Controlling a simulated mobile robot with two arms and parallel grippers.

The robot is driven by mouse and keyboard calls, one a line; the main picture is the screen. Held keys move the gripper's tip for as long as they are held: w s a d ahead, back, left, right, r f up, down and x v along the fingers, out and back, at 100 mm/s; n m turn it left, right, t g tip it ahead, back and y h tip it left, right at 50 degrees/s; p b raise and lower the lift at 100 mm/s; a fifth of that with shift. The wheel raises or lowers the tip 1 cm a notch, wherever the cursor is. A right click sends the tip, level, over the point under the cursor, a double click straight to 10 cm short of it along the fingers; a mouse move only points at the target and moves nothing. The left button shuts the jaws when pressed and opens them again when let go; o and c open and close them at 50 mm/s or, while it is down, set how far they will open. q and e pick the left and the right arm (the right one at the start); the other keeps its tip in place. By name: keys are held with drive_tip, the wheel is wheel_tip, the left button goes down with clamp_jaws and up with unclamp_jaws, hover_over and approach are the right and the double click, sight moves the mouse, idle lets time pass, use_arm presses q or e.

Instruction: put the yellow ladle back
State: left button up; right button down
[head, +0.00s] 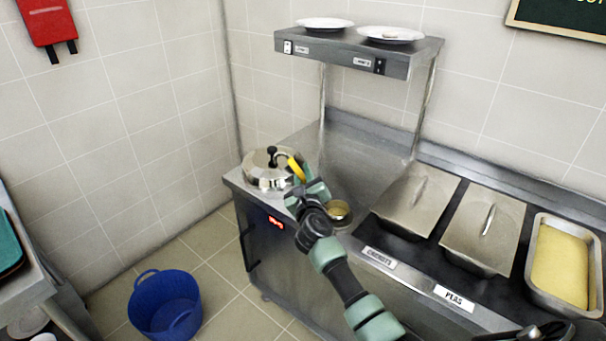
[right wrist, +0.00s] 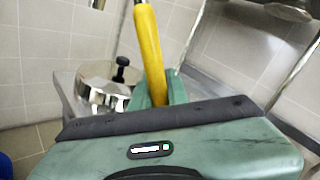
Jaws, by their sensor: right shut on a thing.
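The yellow ladle (head: 298,168) shows as a yellow handle with a dark hooked end, at the left end of the steel counter. My right gripper (head: 309,188) is shut on this handle, which also rises between the fingers in the right wrist view (right wrist: 149,50). The ladle's lower end is hidden behind my gripper. The steel stockpot (head: 268,180), its lid on with a black knob, stands just left of the gripper; it shows left of the handle in the right wrist view (right wrist: 98,92). My left gripper is not in view.
A small round steel vessel (head: 340,213) sits just right of my gripper. Lidded pans (head: 415,200) and a tray of yellow food (head: 562,265) line the counter's right. A raised shelf (head: 345,57) holds plates. A blue bucket (head: 165,305) stands on the floor.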

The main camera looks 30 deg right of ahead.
drive_tip(key=c, duration=1.4)
unclamp_jaws()
drive_tip(key=shift+f, duration=0.15)
